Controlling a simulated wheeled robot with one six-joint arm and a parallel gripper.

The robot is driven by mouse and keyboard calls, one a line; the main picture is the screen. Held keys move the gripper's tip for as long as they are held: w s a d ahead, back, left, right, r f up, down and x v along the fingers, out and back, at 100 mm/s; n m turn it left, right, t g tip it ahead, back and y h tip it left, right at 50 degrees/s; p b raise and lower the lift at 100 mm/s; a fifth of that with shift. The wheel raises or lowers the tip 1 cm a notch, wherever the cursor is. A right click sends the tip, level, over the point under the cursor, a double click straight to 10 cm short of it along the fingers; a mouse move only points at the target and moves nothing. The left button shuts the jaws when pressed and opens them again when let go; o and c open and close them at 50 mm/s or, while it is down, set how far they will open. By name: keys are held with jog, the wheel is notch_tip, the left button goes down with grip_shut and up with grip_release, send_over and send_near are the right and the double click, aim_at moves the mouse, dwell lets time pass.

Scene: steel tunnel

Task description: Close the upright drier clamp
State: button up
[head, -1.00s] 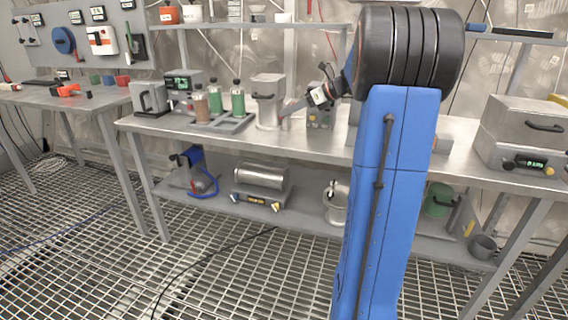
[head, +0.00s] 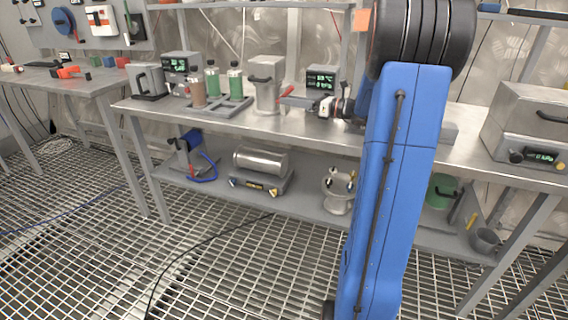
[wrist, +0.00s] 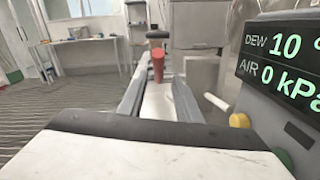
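The upright drier (head: 266,96) is a silver upright box with a dark handle on the bench. Its red clamp lever (head: 286,90) sticks out to the right and tilts upward. In the wrist view the red lever (wrist: 158,67) stands ahead, between the lines of my two fingers, with a dark knob-like part behind it. My gripper (head: 290,102) comes in from the right, just below the lever in the head view; the wrist view shows its fingers (wrist: 160,84) apart. I cannot tell whether they touch the lever.
A display box (head: 321,79) stands close behind my gripper; it fills the right of the wrist view (wrist: 285,75), reading DEW 10 and AIR 0 kPa. A tray with bottles (head: 222,109) is left of the drier. A silver case (head: 525,115) stands at far right.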

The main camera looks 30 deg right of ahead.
jog(key=v, duration=1.6)
jog(key=shift+s+d, duration=0.2)
jog(key=shift+s, duration=0.15)
jog(key=shift+s+a, duration=0.1)
jog(key=shift+s, duration=0.05)
jog(key=s+a+f+n+g, duration=0.2)
jog(key=a+n+g, duration=0.1)
jog(key=a, duration=0.7)
jog(key=s+a+f+n+g+h, duration=0.1)
jog(key=s+a+f+n+g, duration=0.1)
jog(key=a+n, duration=0.4)
jog(key=s+a+f+n+g+h, duration=0.1)
jog(key=s+a+n+g, duration=0.3)
jog(key=a, duration=0.9)
jog(key=shift+a+f+n+g, duration=0.4)
jog(key=shift+f+n+g, duration=0.2)
jog(key=shift+f+g, duration=0.3)
